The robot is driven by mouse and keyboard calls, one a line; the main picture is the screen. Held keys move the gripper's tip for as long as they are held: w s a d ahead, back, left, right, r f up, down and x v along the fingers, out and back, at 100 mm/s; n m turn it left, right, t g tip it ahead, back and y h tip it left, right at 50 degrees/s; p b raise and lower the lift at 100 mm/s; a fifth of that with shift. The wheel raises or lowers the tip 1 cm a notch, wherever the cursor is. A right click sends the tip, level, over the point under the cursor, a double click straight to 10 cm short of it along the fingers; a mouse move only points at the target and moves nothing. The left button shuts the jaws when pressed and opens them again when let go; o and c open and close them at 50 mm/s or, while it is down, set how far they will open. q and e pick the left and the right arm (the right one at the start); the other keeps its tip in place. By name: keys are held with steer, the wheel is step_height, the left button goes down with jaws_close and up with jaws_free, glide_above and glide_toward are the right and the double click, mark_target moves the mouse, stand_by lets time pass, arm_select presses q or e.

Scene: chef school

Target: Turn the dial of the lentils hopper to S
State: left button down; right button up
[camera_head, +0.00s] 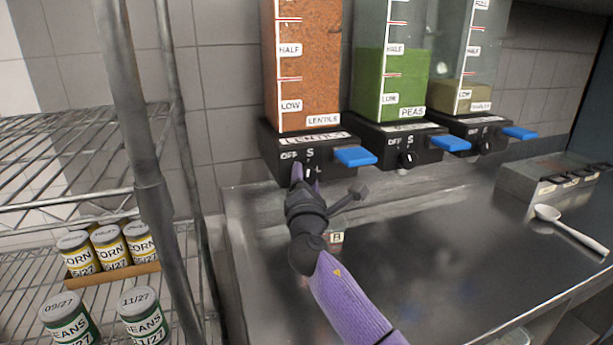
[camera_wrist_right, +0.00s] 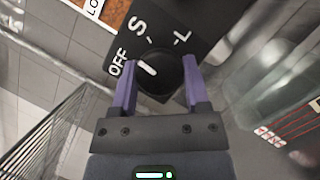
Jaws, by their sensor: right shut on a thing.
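The lentils hopper (camera_head: 302,70) stands at the back, filled with orange lentils, on a black base with OFF, S and L marks. Its black dial (camera_wrist_right: 160,82) sits between the two purple fingers of my right gripper (camera_wrist_right: 160,88), which is shut on it; the gripper (camera_head: 306,172) also shows at the hopper's base in the head view. In the wrist view the dial's white pointer slants to the upper left, between OFF and S and nearer OFF. The fingers hide much of the dial in the head view. My left gripper is out of view.
A blue lever (camera_head: 355,156) sticks out from the base, right of the dial. The peas hopper (camera_head: 390,85) and a third hopper (camera_head: 476,60) stand to the right. A wire rack (camera_head: 80,165) with cans is at left. A spoon (camera_head: 570,230) lies on the steel counter (camera_head: 440,240).

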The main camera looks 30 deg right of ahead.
steer(key=m+g+p, duration=0.2)
steer(key=m, duration=0.3)
steer(key=shift+r, duration=0.1)
steer(key=shift+m, duration=0.3)
stand_by(0.4)
steer(key=o, duration=1.3)
steer(key=shift+s, duration=0.1)
steer(key=p+v, duration=0.1)
steer(key=v, duration=0.9)
steer(key=shift+a+p, duration=0.1)
steer(key=shift+p, duration=0.25)
